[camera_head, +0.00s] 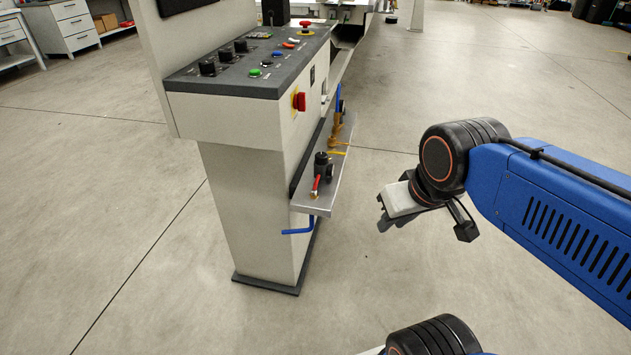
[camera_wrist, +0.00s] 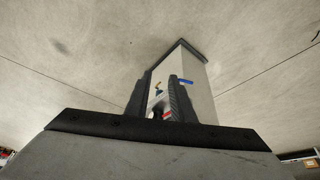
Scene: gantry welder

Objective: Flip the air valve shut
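The pedestal's side carries a metal shelf (camera_head: 325,185) with several small fittings, and I cannot tell from labels which is the air valve. A red-handled lever (camera_head: 316,186) stands by a black knobbed fitting (camera_head: 322,160) at the shelf's near end. A yellow-handled brass fitting (camera_head: 336,146) sits further back. A blue lever (camera_head: 299,231) sticks out below the shelf, and another blue handle (camera_head: 339,98) stands upright behind. My gripper (camera_head: 386,220) is apart from them, right of the shelf.
The control pedestal (camera_head: 240,210) has a sloping panel (camera_head: 255,62) of buttons and knobs overhanging the shelf. A red knob on a yellow plate (camera_head: 299,101) sticks out of its side. The floor between pedestal and arm is clear. Drawer cabinets (camera_head: 75,27) stand far left.

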